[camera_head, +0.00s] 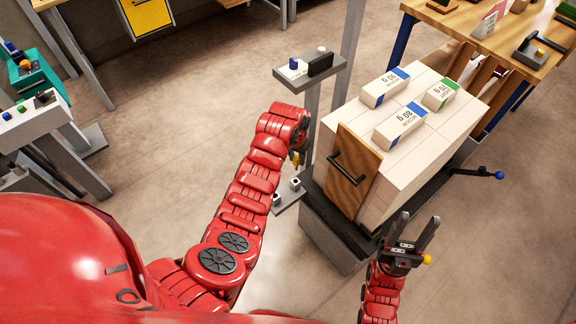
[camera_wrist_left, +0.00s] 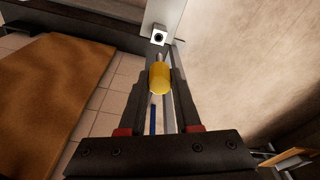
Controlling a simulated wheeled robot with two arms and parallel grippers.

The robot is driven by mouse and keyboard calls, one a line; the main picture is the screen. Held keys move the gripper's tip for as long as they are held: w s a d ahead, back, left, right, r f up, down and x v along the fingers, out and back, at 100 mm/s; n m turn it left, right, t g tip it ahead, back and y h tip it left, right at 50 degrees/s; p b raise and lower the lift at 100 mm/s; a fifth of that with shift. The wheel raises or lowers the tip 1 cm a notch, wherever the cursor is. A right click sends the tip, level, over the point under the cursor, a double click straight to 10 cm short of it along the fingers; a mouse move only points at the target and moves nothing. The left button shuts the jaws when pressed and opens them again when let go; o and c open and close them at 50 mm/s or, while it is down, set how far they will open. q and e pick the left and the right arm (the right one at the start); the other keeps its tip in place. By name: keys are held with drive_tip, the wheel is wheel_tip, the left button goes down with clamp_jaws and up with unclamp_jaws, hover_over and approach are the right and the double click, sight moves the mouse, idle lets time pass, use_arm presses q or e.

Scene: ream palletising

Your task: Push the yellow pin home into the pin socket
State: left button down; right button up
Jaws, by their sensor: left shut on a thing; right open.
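My left gripper (camera_head: 299,151) is shut on the yellow pin (camera_head: 295,158), beside the grey post. In the left wrist view the yellow pin (camera_wrist_left: 160,77) sits between the fingertips (camera_wrist_left: 161,88), with its narrower metal end pointing away from me. Just beyond that end is a small pale block with a dark round hole, the pin socket (camera_wrist_left: 158,36). The pin is outside the hole; a small gap seems to show. In the head view I cannot tell which small block is this socket. My right gripper (camera_head: 412,233) is open and empty at the lower right.
A grey bracket (camera_head: 287,204) with small blocks stands low on the post. A stack of pale reams (camera_head: 415,158) with a wooden board (camera_head: 352,172) stands to the right. A shelf with buttons (camera_head: 310,69) is above. Open floor (camera_head: 190,100) lies left.

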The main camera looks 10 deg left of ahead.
sight(296, 168)
use_arm(q)
drive_tip(key=shift+s+f, duration=0.1)
idle(0.3)
drive_tip(key=shift+f+b, duration=1.5)
drive_tip(key=shift+f, duration=1.35)
drive_tip(key=shift+f+b, duration=1.5)
drive_tip(key=shift+f, duration=1.25)
drive_tip(key=c, duration=0.5)
unclamp_jaws()
drive_tip(key=r, duration=0.4)
drive_tip(key=s+r, duration=0.1)
drive_tip(key=r, duration=0.3)
drive_tip(key=r+p, duration=0.1)
drive_tip(key=r, duration=0.3)
drive_tip(key=shift+s+a+r, duration=0.25)
drive_tip(key=shift+s, duration=0.1)
drive_tip(key=r+p, duration=0.4)
drive_tip(key=p, duration=0.1)
drive_tip(key=shift+s+a+r, duration=0.1)
drive_tip(key=shift+s+r, duration=0.3)
